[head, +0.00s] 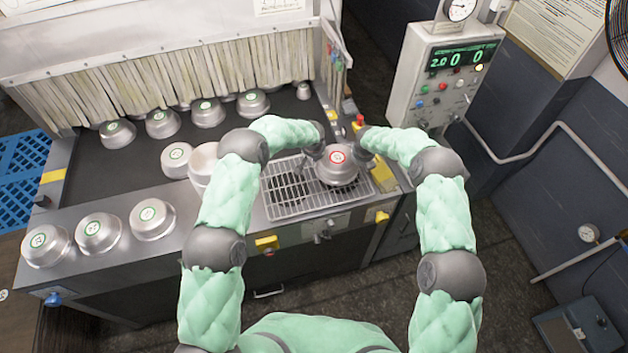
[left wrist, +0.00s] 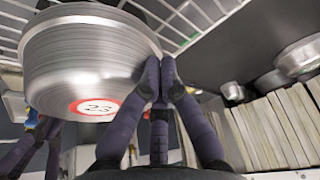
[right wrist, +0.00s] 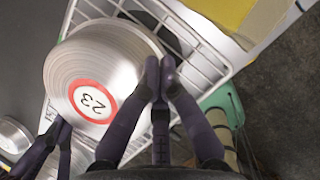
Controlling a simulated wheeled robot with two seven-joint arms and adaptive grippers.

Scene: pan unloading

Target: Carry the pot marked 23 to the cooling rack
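The pot marked 23 (head: 337,168) is silver with a red ring around its number. It is over the right part of the wire cooling rack (head: 290,207); I cannot tell whether it touches the wires. It also shows in the left wrist view (left wrist: 95,60) and the right wrist view (right wrist: 100,60). My left gripper (head: 314,149) is at its left side and my right gripper (head: 362,146) at its right side. In each wrist view the two fingertips are together against the pot's side, with nothing visible between them.
Several pots with green rings stand on the dark belt and the front ledge, such as one at the front (head: 152,219). A strip curtain (head: 170,80) hangs behind. A control box (head: 445,80) stands at the right. The rack's left part is bare.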

